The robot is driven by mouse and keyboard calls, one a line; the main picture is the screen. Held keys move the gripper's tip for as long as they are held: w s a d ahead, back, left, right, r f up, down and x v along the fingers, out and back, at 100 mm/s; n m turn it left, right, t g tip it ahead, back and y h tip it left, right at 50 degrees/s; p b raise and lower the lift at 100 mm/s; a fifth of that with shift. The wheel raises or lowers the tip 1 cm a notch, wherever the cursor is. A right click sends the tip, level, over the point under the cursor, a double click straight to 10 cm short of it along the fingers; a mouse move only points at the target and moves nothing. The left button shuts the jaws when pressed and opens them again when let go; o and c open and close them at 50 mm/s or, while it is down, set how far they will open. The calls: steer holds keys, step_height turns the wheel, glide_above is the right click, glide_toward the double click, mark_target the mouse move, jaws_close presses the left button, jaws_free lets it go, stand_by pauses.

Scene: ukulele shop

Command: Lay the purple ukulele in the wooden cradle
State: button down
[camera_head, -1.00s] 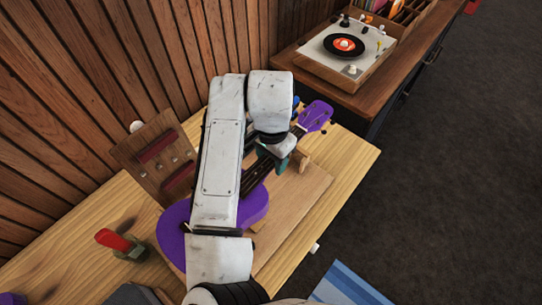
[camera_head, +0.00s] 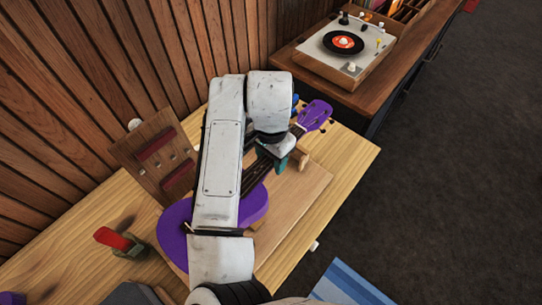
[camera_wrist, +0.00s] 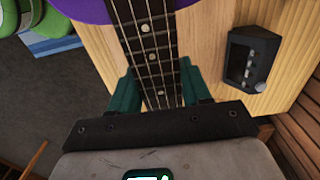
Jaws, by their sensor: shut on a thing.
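The purple ukulele (camera_head: 255,207) lies over the wooden cradle (camera_head: 302,196) in the head view, its body at lower left and its purple headstock (camera_head: 315,114) at upper right. My arm covers much of its body. My gripper (camera_head: 274,160) is shut on the ukulele's dark neck. In the wrist view, the teal fingers of my gripper (camera_wrist: 160,88) flank the fretted neck (camera_wrist: 146,35). A small wooden block (camera_head: 302,160) of the cradle stands beside the neck near the headstock. I cannot tell whether the ukulele touches the cradle.
A wooden rack board (camera_head: 158,158) with red pads leans near the slatted wall. A red-handled clamp (camera_head: 118,242) sits at the bench's left. A black device (camera_wrist: 250,58) is on the bench in the wrist view. A record player (camera_head: 345,48) stands on the cabinet behind.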

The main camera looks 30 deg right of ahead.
steer(key=shift+f+b, duration=1.7)
steer(key=shift+f, duration=0.8)
steer(key=shift+f+b, duration=1.5)
steer(key=shift+f, duration=0.75)
steer(key=shift+c, duration=2.2)
jaws_free()
steer(key=shift+r, duration=0.1)
